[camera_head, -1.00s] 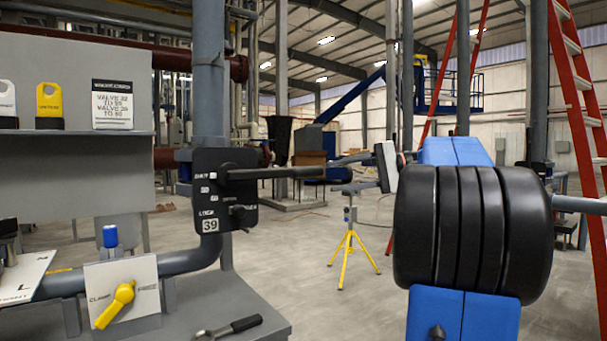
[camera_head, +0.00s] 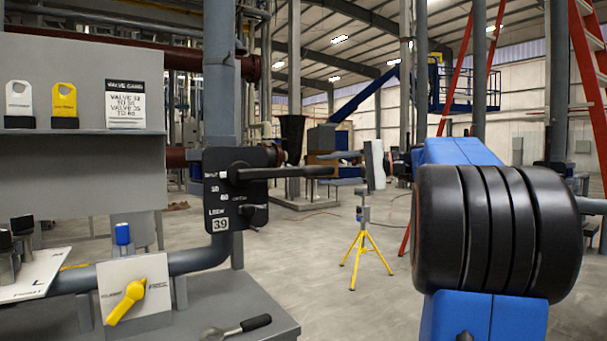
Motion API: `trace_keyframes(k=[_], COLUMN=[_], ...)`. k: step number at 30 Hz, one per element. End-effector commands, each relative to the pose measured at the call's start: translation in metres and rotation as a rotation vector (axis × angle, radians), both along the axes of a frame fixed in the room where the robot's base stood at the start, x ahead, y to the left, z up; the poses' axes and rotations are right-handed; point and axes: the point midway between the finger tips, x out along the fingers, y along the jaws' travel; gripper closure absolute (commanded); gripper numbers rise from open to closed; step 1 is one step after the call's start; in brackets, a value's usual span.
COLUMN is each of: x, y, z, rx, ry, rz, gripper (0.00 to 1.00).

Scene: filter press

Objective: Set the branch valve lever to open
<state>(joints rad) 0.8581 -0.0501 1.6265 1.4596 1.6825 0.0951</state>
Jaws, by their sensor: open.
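The branch valve lever (camera_head: 290,172) is a dark bar pivoting on a black plate (camera_head: 222,200) marked with a scale and the number 39. Lower on the plate is a small dark knob (camera_head: 246,210). My gripper (camera_head: 328,168) comes from the right with its jaws open, one finger above and one below the lever's free end in the picture. The lever end appears between the fingers; I see no clear contact, and the depth is hard to judge.
A yellow handle (camera_head: 128,300) sits on a white plate below left. A wrench-like tool (camera_head: 240,327) lies on the grey bench. Yellow and white tags and a valve card (camera_head: 136,104) stand on the shelf. A yellow tripod (camera_head: 363,245) and red ladder (camera_head: 594,60) are behind.

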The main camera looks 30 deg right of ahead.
Motion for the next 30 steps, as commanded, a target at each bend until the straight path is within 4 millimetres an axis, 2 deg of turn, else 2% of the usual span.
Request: trace_keyframes(k=[6,13,19,28,29,30], x=[0.022,0.041,0.048,0.049,0.049,0.049], y=[0.025,0.045,0.052,0.053,0.053,0.053], z=[-0.004,-0.007,-0.008,-0.008,-0.008,-0.008], rx=[0.000,0.000,0.000,0.000,0.000,0.000], ry=[0.000,0.000,0.000,0.000,0.000,0.000], rz=[0.003,0.002,0.001,0.000,0.000,0.000], gripper=[0.57,0.57,0.57,0.57,0.61,0.71])
